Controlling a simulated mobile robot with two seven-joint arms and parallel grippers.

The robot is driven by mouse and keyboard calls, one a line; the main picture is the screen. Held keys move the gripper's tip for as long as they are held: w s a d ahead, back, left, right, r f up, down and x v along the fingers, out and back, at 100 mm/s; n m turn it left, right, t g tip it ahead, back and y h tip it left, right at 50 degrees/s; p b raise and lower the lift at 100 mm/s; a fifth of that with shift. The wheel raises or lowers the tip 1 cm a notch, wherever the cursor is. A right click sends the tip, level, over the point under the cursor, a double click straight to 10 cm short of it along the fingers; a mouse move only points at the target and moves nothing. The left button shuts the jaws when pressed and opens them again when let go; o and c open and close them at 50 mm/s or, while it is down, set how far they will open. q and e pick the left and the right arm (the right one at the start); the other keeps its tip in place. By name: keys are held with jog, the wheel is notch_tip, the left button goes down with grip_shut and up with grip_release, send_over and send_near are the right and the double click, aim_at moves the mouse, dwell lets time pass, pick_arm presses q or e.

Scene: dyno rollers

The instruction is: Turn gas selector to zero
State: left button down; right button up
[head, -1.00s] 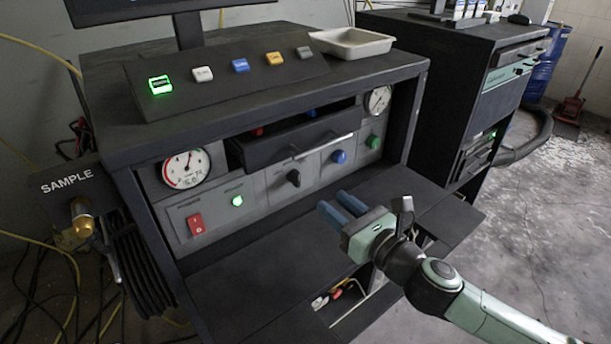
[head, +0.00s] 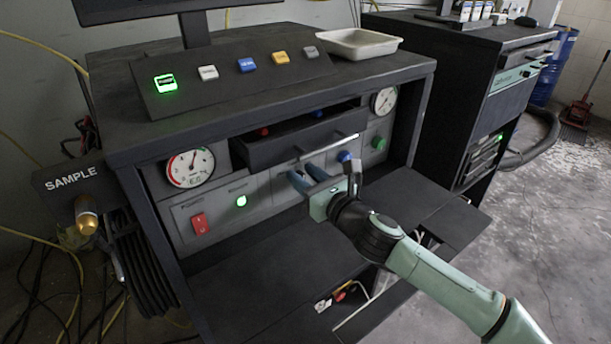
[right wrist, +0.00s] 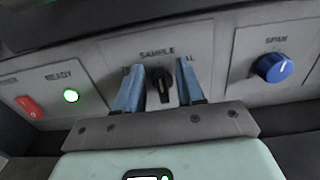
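The gas selector is a black knob (right wrist: 162,84) on the grey panel, under the word SAMPLE in the right wrist view. Its handle stands about upright. The label to its left is mostly covered by a finger; the one to its right shows only its end. My right gripper (right wrist: 161,68) is open, with one blue finger on each side of the knob and a visible gap to it on both sides. In the head view my right gripper (head: 305,174) is at the panel and hides the knob. My left gripper is not in view.
A blue SPAN knob (right wrist: 272,67) is to the right of the selector. A red switch (head: 199,223) and green lamp (head: 241,201) are to the left. An open black drawer (head: 295,140) juts out above. A dark shelf (head: 255,255) lies below.

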grip_shut()
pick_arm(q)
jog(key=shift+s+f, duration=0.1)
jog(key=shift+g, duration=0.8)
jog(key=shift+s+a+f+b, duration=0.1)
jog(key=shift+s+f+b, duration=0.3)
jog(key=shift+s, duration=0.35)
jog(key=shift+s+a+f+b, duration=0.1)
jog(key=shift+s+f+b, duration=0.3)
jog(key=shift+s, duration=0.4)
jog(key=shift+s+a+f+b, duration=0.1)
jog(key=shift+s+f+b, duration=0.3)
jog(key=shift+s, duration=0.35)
pick_arm(e)
jog(key=shift+s+a+f+n, duration=0.15)
jog(key=shift+a+n, duration=0.05)
jog(key=shift+n, duration=1.45)
jog(key=shift+s+a+f+n, duration=0.1)
jog(key=shift+s+a+n, duration=0.1)
jog(key=shift+n, duration=1.4)
jog(key=shift+s+a+f+n, duration=0.1)
jog(key=shift+a+f+n, duration=0.1)
jog(key=shift+n, duration=1.45)
